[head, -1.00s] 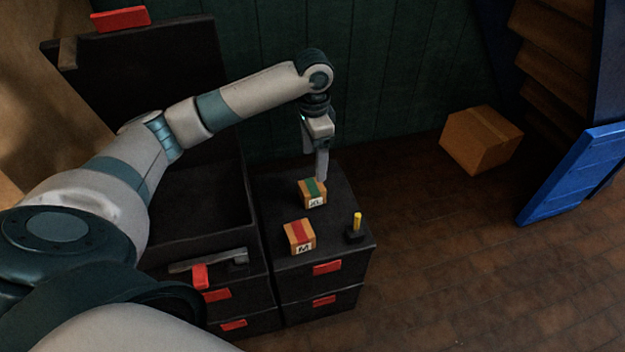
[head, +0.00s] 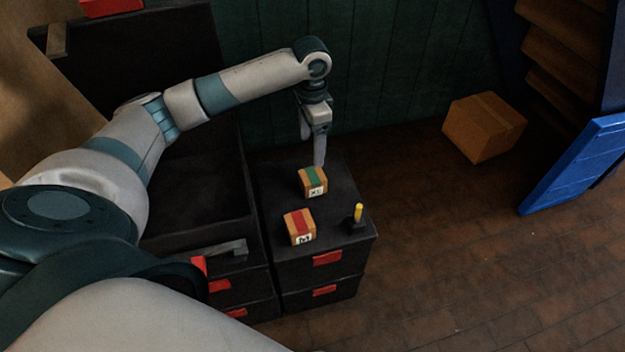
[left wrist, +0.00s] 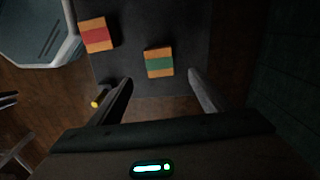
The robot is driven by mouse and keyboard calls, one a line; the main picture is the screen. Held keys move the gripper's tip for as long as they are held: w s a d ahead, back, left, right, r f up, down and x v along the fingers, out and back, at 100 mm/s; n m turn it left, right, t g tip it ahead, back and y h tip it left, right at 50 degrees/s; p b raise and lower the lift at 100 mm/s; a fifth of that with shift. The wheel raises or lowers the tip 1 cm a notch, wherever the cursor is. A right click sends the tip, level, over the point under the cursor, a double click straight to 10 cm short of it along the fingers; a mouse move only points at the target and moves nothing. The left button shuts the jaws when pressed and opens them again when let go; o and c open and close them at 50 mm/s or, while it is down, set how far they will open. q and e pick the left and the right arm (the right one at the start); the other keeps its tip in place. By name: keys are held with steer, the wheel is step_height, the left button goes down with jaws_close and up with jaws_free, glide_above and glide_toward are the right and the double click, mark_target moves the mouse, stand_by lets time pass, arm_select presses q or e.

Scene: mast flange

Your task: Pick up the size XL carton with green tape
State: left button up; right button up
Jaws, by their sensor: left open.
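The small carton with green tape (head: 313,181) has a white XL label and sits upright on the black cabinet top. It also shows in the left wrist view (left wrist: 159,62), ahead of the fingertips and roughly between their lines. My left gripper (head: 318,160) points down just above and behind this carton in the head view, apart from it. In the left wrist view its two fingers (left wrist: 160,80) are spread, with nothing between them. My right gripper is not in view.
A red-taped carton (head: 299,227) labelled M stands in front of the green-taped one. A yellow-handled object (head: 357,217) stands near the cabinet top's right edge. An open black chest lies left. A large cardboard box (head: 484,127) and blue panel (head: 577,165) are right.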

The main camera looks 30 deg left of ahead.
arm_select(q)
glide_above(312, 175)
step_height(312, 175, down, 8)
steer(key=shift+a+r+b, duration=0.1)
steer(key=shift+r+b, duration=0.15)
steer(key=shift+b, duration=0.1)
steer(key=shift+f, duration=0.55)
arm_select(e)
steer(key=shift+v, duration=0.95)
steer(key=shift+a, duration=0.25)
arm_select(q)
steer(key=shift+f, duration=0.15)
step_height(312, 175, down, 4)
steer(key=shift+r+b, duration=0.15)
steer(key=shift+b, duration=0.15)
steer(key=shift+f, duration=0.6)
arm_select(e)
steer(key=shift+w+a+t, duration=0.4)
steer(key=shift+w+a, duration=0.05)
arm_select(q)
steer(key=shift+c, duration=0.6)
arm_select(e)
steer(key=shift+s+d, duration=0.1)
